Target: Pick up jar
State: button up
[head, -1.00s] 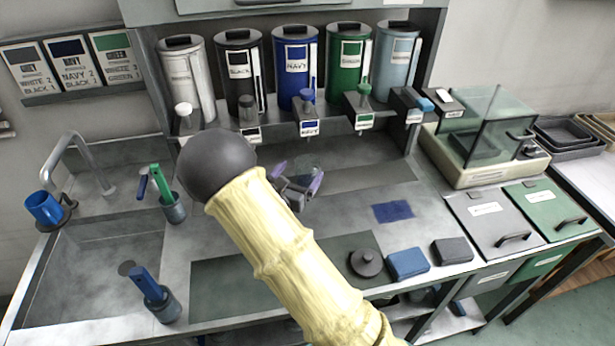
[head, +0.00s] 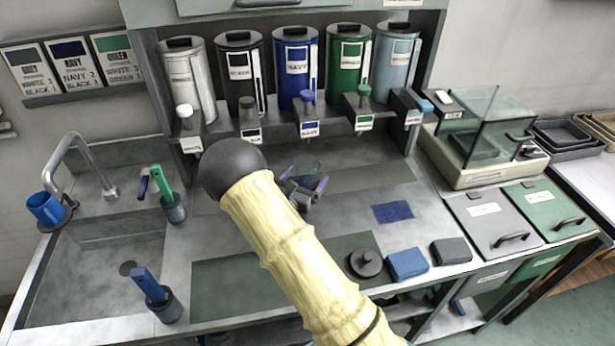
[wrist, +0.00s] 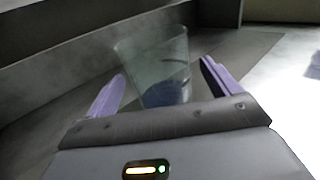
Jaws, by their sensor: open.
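The jar is a clear glass vessel with dark blue material at its bottom. It stands upright in the wrist view (wrist: 155,62) and shows faintly in the head view (head: 306,166), below the navy dispenser. My gripper (wrist: 160,88) has two purple fingers and is open. The fingers are on either side of the lower part of the jar in the wrist view; I cannot tell whether they touch it. In the head view my gripper (head: 308,187) is at the near side of the jar, partly hidden by my arm.
Several labelled dispensers, including the navy one (head: 296,70), stand behind the jar. A sink (head: 95,265) is at left. A dark round lid (head: 365,262), a blue block (head: 407,263) and a grey block (head: 451,251) lie at the front. A glass-sided scale (head: 480,155) stands at right.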

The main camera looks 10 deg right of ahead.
aim_at(312, 167)
jog(key=x, duration=0.3)
jog(key=shift+w+d, duration=0.15)
jog(key=shift+w, duration=0.05)
jog(key=c, duration=1.4)
jog(key=shift+r+p, duration=0.2)
jog(key=shift+p, duration=0.1)
